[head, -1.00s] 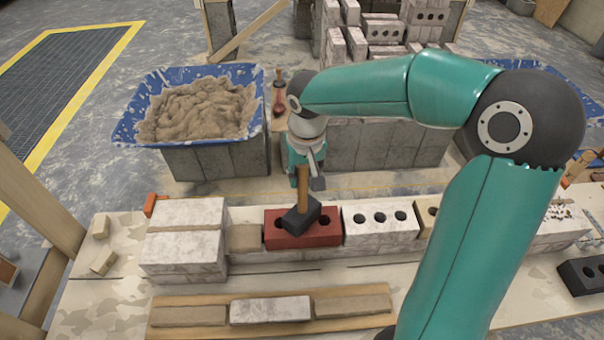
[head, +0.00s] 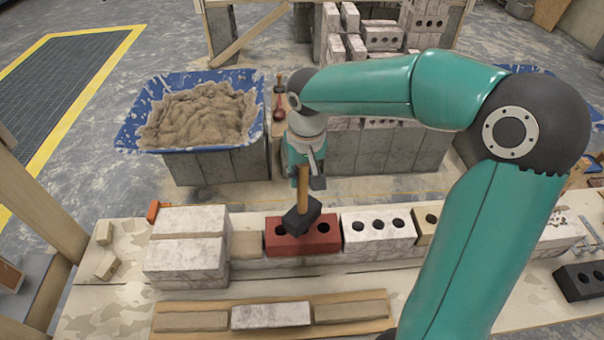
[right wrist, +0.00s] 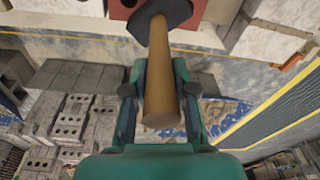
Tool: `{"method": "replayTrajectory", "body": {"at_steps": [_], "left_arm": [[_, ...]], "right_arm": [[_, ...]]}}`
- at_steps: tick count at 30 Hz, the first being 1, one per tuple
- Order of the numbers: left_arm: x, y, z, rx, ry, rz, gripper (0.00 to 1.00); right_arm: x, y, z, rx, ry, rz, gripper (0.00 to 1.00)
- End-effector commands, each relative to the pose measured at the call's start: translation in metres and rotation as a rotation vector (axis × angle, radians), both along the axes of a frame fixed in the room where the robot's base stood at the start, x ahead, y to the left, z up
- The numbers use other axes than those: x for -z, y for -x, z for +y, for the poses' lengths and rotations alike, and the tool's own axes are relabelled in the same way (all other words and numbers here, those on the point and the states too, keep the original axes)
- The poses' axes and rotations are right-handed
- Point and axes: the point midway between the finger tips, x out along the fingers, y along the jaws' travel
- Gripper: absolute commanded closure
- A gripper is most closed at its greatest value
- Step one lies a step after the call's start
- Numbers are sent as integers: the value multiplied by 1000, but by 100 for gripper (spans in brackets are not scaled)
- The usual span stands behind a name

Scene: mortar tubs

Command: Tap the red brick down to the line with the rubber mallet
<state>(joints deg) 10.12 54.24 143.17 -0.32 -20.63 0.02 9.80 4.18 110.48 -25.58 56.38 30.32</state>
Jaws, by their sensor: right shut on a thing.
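The red brick (head: 330,242) sits in the row of bricks on the bench, between a tan block and a white holed brick. The rubber mallet has a dark head (head: 302,216) and a wooden handle (right wrist: 160,75). Its head is over the middle of the red brick and hides part of its top; I cannot tell whether they touch. My right gripper (head: 304,172) is shut on the handle above the brick; the right wrist view shows its fingers (right wrist: 158,95) on either side of the handle. A thin yellow line (head: 365,194) runs behind the row. My left gripper is out of view.
A blue tub of mortar (head: 128,130) stands behind the bench at left. White blocks (head: 185,262) are stacked at the row's left end. A board (head: 222,306) with several bricks lies in front. A dark holed brick (head: 580,282) lies at right.

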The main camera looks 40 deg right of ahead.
Motion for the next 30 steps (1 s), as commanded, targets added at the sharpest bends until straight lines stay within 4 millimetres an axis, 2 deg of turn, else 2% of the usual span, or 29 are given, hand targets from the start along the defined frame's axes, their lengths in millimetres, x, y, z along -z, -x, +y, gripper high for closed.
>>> {"method": "replayTrajectory", "body": {"at_steps": [4,8,9,13,18,30], "left_arm": [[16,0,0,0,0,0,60],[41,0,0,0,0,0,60],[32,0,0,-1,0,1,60],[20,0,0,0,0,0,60],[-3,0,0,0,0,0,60],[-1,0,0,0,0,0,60]], "right_arm": [[17,0,0,0,0,-1,100],[45,0,0,1,-1,-1,100],[35,-1,0,1,0,-3,100],[22,0,0,0,0,-2,100],[-6,-1,0,0,1,-3,100],[-7,0,0,0,0,-2,100]]}}
